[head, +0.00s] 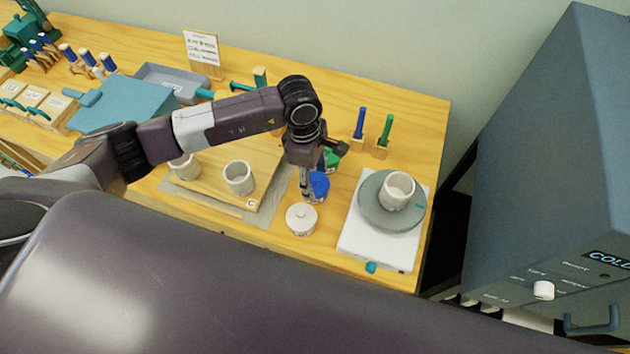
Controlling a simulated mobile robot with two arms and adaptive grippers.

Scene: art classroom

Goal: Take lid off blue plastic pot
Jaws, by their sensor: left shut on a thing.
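The blue plastic pot (320,187) stands on the wooden table, partly hidden behind my left gripper. My left gripper (309,192) points down at the pot and is shut on its lid. The lid is mostly hidden by the fingers, and I cannot tell whether it is seated or raised. My right gripper is not in view.
A white lidded pot (301,220) stands close in front, and a green pot (331,159) close behind. A white wheel base (350,247) with a grey disc (376,215) and cup (398,187) is at the right. A wooden board (215,190) with cups lies left.

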